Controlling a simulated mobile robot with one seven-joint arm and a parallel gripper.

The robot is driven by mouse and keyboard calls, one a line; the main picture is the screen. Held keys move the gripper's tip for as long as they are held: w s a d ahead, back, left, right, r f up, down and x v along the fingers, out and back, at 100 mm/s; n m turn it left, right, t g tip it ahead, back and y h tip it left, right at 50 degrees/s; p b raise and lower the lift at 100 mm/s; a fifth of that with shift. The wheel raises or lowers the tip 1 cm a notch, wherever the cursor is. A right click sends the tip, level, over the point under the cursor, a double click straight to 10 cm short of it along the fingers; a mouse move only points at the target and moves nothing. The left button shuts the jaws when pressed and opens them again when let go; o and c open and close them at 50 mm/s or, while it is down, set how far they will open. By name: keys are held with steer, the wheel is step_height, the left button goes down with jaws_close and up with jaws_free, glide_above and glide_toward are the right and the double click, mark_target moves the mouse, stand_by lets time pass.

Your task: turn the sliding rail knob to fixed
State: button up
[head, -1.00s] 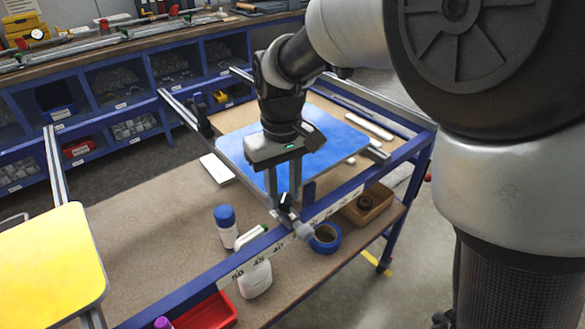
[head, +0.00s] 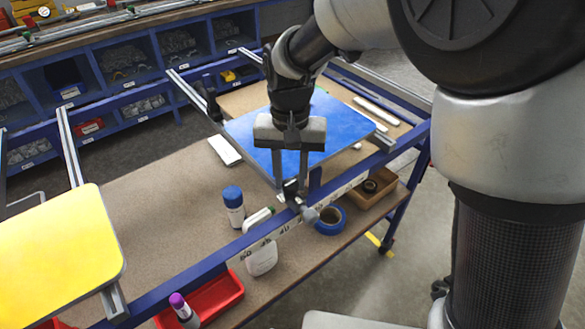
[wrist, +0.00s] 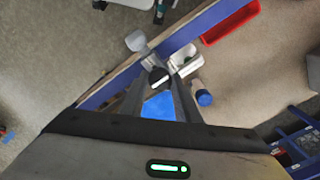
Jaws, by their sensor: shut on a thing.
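The sliding rail knob (head: 292,192) is a small black piece on the front blue rail, at the near corner of the blue board (head: 335,125). A grey round end (head: 309,214) sticks out beside it toward the front. My gripper (head: 290,186) points down from above, its two grey fingers shut on the black knob. In the wrist view the knob (wrist: 158,77) shows between the fingertips, with the grey round end (wrist: 136,41) beyond. The fingers partly hide the knob, and I cannot read its setting.
Below are a blue-capped bottle (head: 234,207), a white bottle (head: 262,258), blue tape (head: 330,221) and a red bin (head: 215,298). A yellow board (head: 55,255) lies at left.

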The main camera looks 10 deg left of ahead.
mark_target(291, 183)
steer(key=shift+m, duration=0.3)
steer(key=o, duration=1)
steer(key=shift+o, duration=0.2)
steer(key=shift+r, duration=0.1)
step_height(291, 183, up, 17)
steer(key=p, duration=0.2)
steer(key=shift+r+p, duration=0.15)
steer(key=shift+p, duration=0.15)
